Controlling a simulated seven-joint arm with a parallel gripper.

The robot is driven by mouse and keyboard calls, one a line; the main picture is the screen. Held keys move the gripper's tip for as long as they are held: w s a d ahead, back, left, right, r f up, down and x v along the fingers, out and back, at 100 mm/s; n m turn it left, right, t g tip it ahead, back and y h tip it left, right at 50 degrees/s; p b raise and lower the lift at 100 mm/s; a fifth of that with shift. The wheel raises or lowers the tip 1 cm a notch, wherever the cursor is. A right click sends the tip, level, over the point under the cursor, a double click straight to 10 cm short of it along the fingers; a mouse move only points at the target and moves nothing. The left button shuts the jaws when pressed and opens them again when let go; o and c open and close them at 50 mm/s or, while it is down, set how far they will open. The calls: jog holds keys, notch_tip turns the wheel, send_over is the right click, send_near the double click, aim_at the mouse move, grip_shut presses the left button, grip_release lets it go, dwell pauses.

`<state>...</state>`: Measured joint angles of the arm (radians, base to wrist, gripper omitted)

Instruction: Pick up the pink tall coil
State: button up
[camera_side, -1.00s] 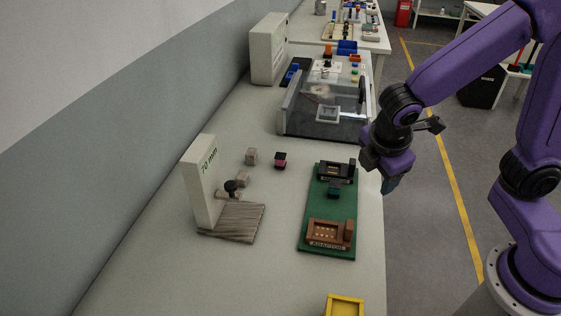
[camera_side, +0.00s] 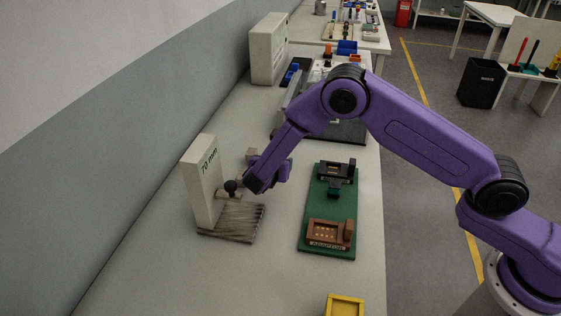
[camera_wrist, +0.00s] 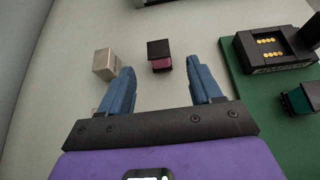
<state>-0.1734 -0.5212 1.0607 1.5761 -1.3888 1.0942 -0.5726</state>
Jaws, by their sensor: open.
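The pink tall coil (camera_wrist: 160,64) is a small block with a black top and a pink lower side. In the wrist view it sits on the pale table, ahead of and between the two blue fingers of my gripper (camera_wrist: 165,82). The fingers are apart with nothing between them, and the coil is just beyond their tips. In the side view my gripper (camera_side: 250,186) is low over the table by the wooden board, and my arm hides the coil.
A beige block (camera_wrist: 105,64) sits close left of the coil. A green board (camera_side: 318,211) with black and brown sockets lies to the right. A white upright panel marked 70 mm (camera_side: 203,180) and a wooden board (camera_side: 236,224) stand left. A yellow tray (camera_side: 345,298) is at the front.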

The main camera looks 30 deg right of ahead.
jog(key=x, duration=0.7)
jog(key=shift+w+d, duration=0.2)
jog(key=shift+w, duration=0.05)
jog(key=c, duration=1.1)
